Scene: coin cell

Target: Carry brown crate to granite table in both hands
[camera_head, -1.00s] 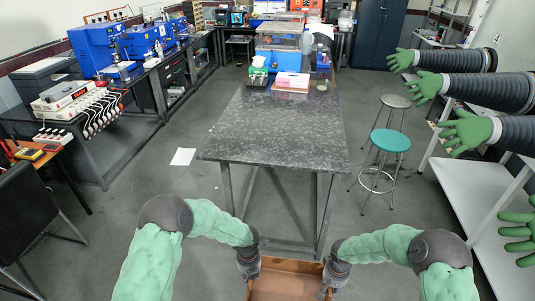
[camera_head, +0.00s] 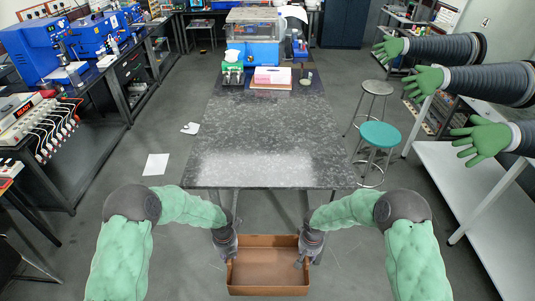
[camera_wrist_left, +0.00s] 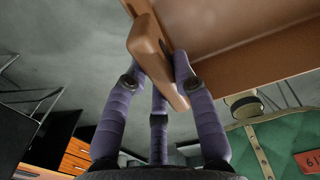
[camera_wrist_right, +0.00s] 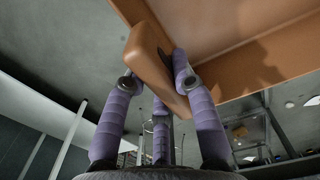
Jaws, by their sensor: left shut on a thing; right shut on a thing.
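The brown crate (camera_head: 268,287) hangs level between my two grippers at the bottom of the head view, and it looks empty. My left gripper (camera_head: 230,259) is shut on its left side wall; the left wrist view shows the fingers around the crate's handle (camera_wrist_left: 157,55). My right gripper (camera_head: 304,258) is shut on the right side wall, and the right wrist view shows its fingers around that handle (camera_wrist_right: 155,65). The granite table (camera_head: 262,135) stands just ahead, its near edge beyond the crate. The near part of its top is bare.
A pink and white box (camera_head: 272,76), a green-topped device (camera_head: 232,71) and a blue bin lie at the table's far end. A teal stool (camera_head: 380,135) and a grey stool stand to its right. Rubber glove arms (camera_head: 440,80) stick out at right. White paper (camera_head: 156,164) lies on the floor.

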